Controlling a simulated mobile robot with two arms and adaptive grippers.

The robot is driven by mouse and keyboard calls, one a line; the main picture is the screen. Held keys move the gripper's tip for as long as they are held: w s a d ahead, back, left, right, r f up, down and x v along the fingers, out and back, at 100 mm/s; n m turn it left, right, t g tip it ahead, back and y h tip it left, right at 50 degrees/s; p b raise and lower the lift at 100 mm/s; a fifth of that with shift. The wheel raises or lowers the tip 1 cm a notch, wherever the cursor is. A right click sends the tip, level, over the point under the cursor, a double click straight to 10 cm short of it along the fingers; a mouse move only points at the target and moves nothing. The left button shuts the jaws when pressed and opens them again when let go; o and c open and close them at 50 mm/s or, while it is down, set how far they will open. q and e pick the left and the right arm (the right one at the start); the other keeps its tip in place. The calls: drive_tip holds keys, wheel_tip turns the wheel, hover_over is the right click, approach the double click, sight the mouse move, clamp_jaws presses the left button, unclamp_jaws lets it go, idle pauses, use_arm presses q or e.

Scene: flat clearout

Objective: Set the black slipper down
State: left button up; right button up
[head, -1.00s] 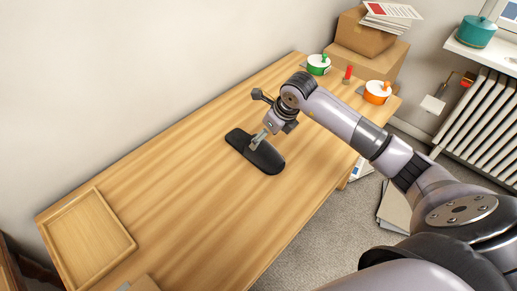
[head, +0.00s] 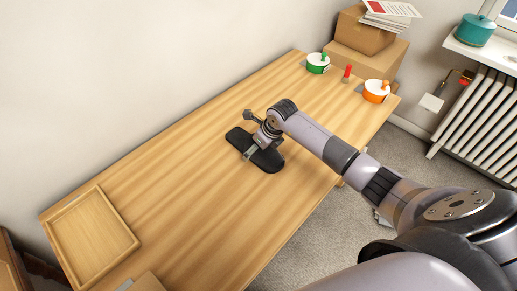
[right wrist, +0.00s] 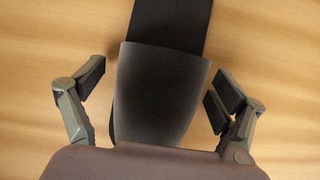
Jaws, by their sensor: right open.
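The black slipper (head: 268,160) lies on the wooden table (head: 190,178), near its middle. My right gripper (head: 256,149) is over the slipper, with its fingers close to it. In the right wrist view the slipper (right wrist: 160,90) lies between the two spread fingers of my right gripper (right wrist: 160,90), with a gap to the fingers on each side. The gripper is open. Part of the slipper is hidden behind the gripper in the head view. My left gripper does not show.
A wooden tray (head: 132,243) lies at the table's near left end. A green-trimmed pot (head: 318,67), a red item (head: 347,74) and an orange pot (head: 375,95) stand at the far end. The table between tray and slipper is clear.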

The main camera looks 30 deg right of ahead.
drive_tip(key=shift+f, duration=0.25)
idle(0.3)
drive_tip(key=shift+c, duration=0.6)
drive_tip(key=shift+s, duration=0.1)
drive_tip(key=c, duration=1.3)
drive_tip(key=shift+c, duration=0.2)
